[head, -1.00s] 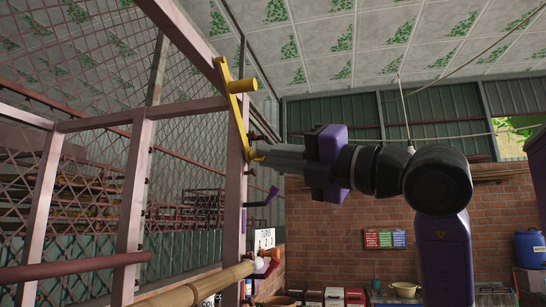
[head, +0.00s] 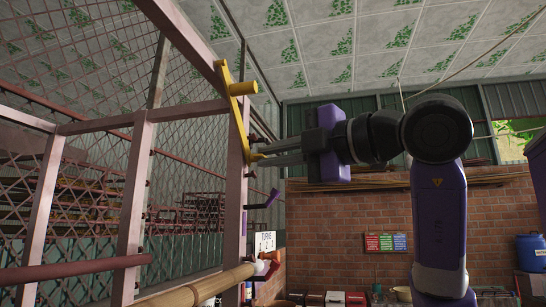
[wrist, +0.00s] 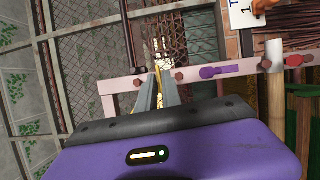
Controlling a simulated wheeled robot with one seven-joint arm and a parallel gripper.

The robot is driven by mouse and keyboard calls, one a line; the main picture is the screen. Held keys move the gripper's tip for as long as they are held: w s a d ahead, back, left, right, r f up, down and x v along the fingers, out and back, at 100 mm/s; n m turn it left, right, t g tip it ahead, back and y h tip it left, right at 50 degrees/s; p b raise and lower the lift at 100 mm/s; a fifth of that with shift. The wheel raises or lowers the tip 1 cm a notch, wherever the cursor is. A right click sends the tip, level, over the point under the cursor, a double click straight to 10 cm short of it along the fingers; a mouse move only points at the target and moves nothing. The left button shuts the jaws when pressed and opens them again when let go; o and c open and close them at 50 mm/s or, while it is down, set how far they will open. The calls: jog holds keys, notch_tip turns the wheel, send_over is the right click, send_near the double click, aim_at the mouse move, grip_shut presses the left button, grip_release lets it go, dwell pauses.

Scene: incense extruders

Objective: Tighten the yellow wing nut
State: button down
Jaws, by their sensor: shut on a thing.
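The yellow wing nut (head: 257,157) is on the side of a pinkish upright post (head: 233,190), at the lower end of a long yellow bar (head: 239,110) with a round peg. My gripper (head: 259,156) reaches in from the right, nearly level, with its fingertips shut on the wing nut. The fingers hide most of the nut. In the wrist view, my gripper (wrist: 160,98) shows its two fingers close together at the post, with a thin yellow edge of the nut (wrist: 157,74) between their tips.
Below on the same post are a purple wing nut (head: 272,199) and a red one (head: 270,268). A wooden roller (head: 195,288) lies low in front. Mesh panels stand at left. Free air lies right of the post, before the brick wall (head: 330,220).

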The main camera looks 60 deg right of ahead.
dwell(0.4)
jog(key=c, duration=1.5)
grip_release()
